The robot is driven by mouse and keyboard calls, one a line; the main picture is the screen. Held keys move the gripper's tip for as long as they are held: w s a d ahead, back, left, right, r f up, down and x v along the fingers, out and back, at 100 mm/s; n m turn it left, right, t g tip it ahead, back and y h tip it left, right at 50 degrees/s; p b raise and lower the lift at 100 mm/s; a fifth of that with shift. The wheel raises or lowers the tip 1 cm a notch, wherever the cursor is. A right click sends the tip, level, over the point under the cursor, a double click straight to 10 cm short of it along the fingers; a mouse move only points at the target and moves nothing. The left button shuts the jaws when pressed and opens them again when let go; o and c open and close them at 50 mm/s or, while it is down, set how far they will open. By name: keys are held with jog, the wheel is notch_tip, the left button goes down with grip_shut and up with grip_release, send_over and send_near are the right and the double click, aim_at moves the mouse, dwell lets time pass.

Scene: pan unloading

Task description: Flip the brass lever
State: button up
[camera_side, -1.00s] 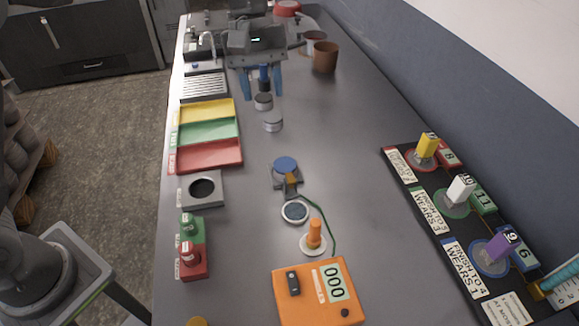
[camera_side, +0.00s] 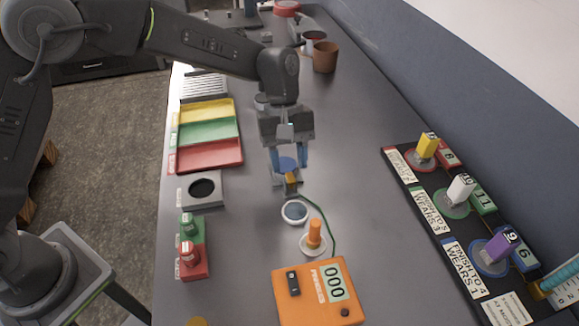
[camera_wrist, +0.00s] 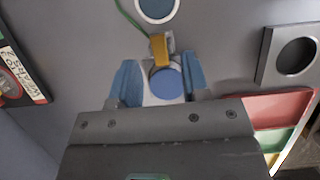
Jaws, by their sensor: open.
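The brass lever (camera_side: 291,181) stands on a small grey mount at the middle of the table, joined to a green wire. Just behind it is a blue round disc (camera_side: 286,164). My gripper (camera_side: 289,165) is above the disc, open, its blue fingers on either side of it. In the wrist view the brass lever (camera_wrist: 160,48) shows just beyond the fingertips, between their lines, and the disc (camera_wrist: 165,84) lies between the fingers of my gripper (camera_wrist: 157,75). Nothing is held. I cannot tell whether a finger touches the lever.
A round dial (camera_side: 295,212), an orange peg (camera_side: 314,234) and an orange counter box (camera_side: 318,292) stand in front of the lever. Coloured trays (camera_side: 208,156) and a grey block with a hole (camera_side: 218,190) are at left. A black board with coloured pegs (camera_side: 411,190) is at right.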

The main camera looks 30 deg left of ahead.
jog(key=shift+x, duration=1.1)
grip_shut()
